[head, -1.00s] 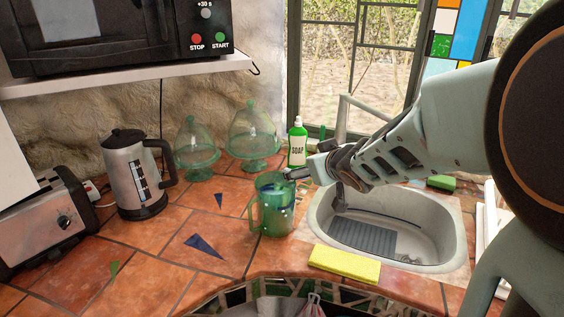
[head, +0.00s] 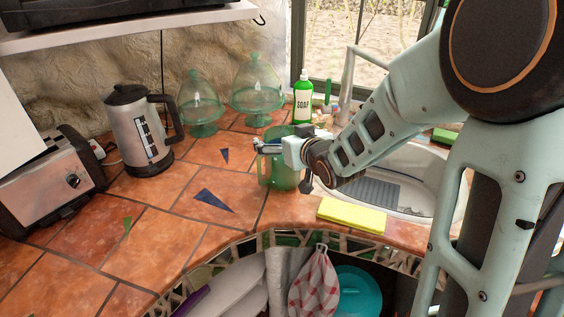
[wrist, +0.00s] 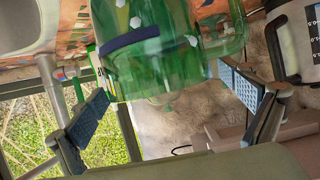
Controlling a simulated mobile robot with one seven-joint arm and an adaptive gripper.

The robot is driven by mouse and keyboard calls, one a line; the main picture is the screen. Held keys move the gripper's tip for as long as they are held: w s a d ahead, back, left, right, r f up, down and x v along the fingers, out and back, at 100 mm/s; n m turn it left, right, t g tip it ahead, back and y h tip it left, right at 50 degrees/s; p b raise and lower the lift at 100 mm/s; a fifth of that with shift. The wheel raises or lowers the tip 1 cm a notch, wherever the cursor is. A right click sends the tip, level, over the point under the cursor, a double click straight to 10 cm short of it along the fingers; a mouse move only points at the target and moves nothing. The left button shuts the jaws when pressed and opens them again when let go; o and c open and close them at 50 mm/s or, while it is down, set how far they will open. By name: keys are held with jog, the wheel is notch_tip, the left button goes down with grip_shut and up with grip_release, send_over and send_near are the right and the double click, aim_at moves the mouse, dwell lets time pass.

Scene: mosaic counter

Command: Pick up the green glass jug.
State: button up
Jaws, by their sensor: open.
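The green glass jug (head: 282,178) stands upright on the tiled counter, left of the sink, its handle toward the left. My gripper (head: 268,146) is at the height of the jug's upper part and hides some of it. In the wrist view the jug (wrist: 150,60) fills the upper middle, with its handle at the right. The open fingers of my gripper (wrist: 163,84) show left and right of the jug's near end, with gaps visible. I cannot tell whether either finger touches the glass.
The sink (head: 405,190) lies right of the jug, with a yellow sponge (head: 351,215) in front. A soap bottle (head: 303,98) and two glass domes (head: 257,90) (head: 201,103) stand behind. A kettle (head: 140,130) and toaster (head: 50,185) are at the left. Counter between kettle and jug is clear.

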aim_at(277, 133)
jog(key=shift+x, duration=2.6)
jog(key=shift+s+f, duration=0.1)
jog(key=c, duration=2.2)
jog(key=shift+r, duration=0.2)
jog(key=shift+c, duration=0.5)
jog(key=shift+a+p, duration=0.1)
jog(key=shift+p, duration=0.2)
